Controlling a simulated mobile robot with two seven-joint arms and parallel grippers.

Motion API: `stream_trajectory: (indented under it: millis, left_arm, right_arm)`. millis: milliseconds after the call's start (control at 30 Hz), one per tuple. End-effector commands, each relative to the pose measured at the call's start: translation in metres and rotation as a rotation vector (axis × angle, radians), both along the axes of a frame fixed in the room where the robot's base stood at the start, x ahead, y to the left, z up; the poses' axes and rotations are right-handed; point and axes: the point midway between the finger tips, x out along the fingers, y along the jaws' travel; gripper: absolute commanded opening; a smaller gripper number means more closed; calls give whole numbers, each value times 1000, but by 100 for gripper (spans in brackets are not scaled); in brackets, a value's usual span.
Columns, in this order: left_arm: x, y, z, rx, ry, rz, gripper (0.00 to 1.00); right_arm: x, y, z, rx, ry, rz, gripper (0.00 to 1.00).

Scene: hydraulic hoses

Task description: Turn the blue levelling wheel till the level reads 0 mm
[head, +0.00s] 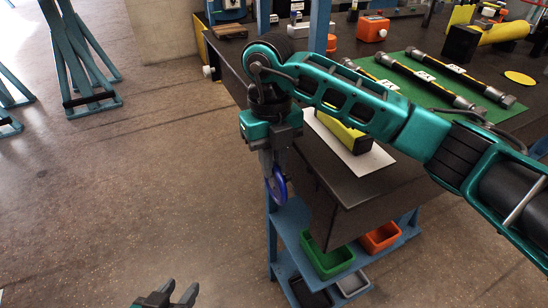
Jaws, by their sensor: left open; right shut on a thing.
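The blue levelling wheel (279,187) is at the near left corner of the dark workbench (345,185), seen nearly edge-on. My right gripper (270,174) points down and is shut on the wheel; the fingers and hand hide part of it. A yellow and black block (341,131) lies on a white plate on the bench, partly behind my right arm; I cannot tell whether it is the level, and no reading is legible. My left gripper (175,296) is open and empty at the bottom edge, over the floor, well apart from the wheel.
A blue shelf under the bench holds a green bin (328,262) and an orange bin (380,237). Hoses lie on a green mat (393,72) behind my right arm. A blue post (319,30) rises at the back.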

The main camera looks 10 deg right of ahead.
Motion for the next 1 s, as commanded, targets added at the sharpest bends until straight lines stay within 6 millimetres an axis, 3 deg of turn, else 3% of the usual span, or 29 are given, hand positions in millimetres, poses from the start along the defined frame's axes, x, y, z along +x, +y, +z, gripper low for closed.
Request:
stream_trajectory:
  millis: [300,700,733,800,1000]
  left_arm:
    - [0,0,14,1,0,-1,43]
    - [0,0,15,1,-1,-1,43]
    - [0,0,15,1,-1,-1,43]
    - [0,0,15,1,-1,-1,43]
    - [1,0,15,0,-2,0,43]
  right_arm:
    - [6,2,-3,-51,149,-2,0]
    - [6,2,-6,-56,171,0,0]
    - [6,2,-6,-56,171,0,18]
    - [6,2,-6,-56,171,0,25]
    - [7,2,-5,-55,168,-1,28]
